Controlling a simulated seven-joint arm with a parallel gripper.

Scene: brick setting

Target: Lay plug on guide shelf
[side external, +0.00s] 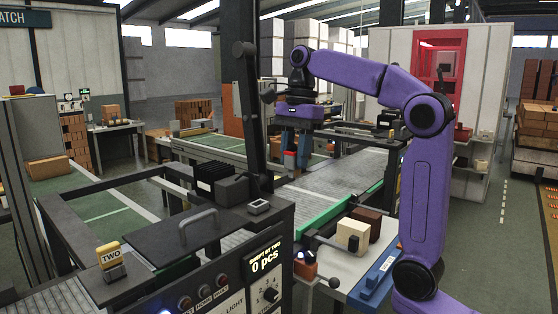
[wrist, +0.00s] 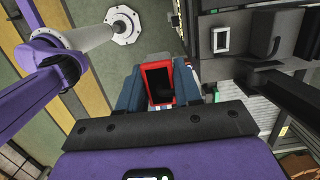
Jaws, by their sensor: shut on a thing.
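My gripper (side external: 296,146) hangs from the purple arm above the roller conveyor in the side view. In the wrist view its blue fingers (wrist: 159,86) are shut on a red piece with a dark face, which I take for the plug (wrist: 158,68).
A white side table (side external: 338,274) carries a cream block (side external: 352,236), a brown block (side external: 367,221) and a blue bar (side external: 372,278). A dark machine with a handled lid (side external: 198,226) and a black upright post (side external: 251,120) stand left of the gripper. The conveyor (side external: 335,182) looks clear.

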